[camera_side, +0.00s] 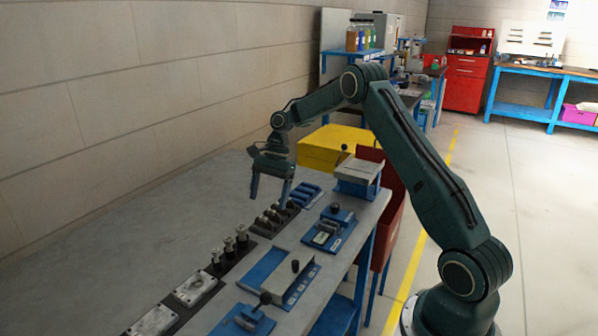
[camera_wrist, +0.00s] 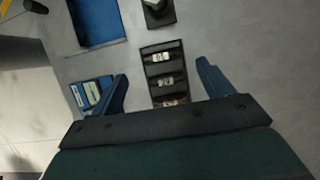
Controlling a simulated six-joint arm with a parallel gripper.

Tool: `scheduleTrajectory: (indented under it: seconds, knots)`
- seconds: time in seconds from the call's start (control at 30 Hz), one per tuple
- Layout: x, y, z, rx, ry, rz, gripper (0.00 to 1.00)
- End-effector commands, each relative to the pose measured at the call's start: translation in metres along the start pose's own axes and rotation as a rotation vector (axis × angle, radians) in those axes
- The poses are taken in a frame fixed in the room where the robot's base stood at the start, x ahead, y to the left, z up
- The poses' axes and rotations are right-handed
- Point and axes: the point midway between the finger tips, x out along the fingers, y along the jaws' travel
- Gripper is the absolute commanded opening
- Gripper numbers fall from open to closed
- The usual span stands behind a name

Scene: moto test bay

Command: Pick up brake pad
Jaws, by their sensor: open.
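My gripper (camera_side: 270,194) is open and empty, pointing down above the bench in the side view. In the wrist view its two fingers (camera_wrist: 162,90) stand wide apart at the lower edge. Between and beyond them lies a black tray (camera_wrist: 143,63) with several small dark parts bearing pale labels (camera_wrist: 166,80), each in its own slot. These may be the brake pads, but they are too small to tell. In the side view a black tray with dark parts (camera_side: 265,221) lies just below my gripper, partly behind a finger.
Blue fixtures (camera_side: 325,237) line the bench's right side. A black strip with upright metal parts (camera_side: 241,235) and flat metal blocks (camera_side: 195,287) lie nearer. Blue trays (camera_side: 305,194) and a grey-topped fixture (camera_side: 358,170) stand farther back. A yellow box (camera_side: 330,145) is behind the bench.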

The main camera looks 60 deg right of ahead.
Motion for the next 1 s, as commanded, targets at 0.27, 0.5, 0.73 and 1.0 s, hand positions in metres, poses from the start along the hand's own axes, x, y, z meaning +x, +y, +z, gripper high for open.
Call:
scheduleTrajectory:
  seconds: [0.27, 0.5, 0.73, 1.0]
  knots:
    - [0.011, 0.0, 0.0, -0.001, 0.002, 0.0, 0.8]
    - [0.019, 0.0, 0.0, -0.001, 0.0, 0.002, 0.8]
    - [0.044, -0.001, -0.002, 0.0, 0.0, 0.002, 0.8]
    - [0.063, -0.002, -0.002, -0.001, 0.001, 0.0, 0.8]
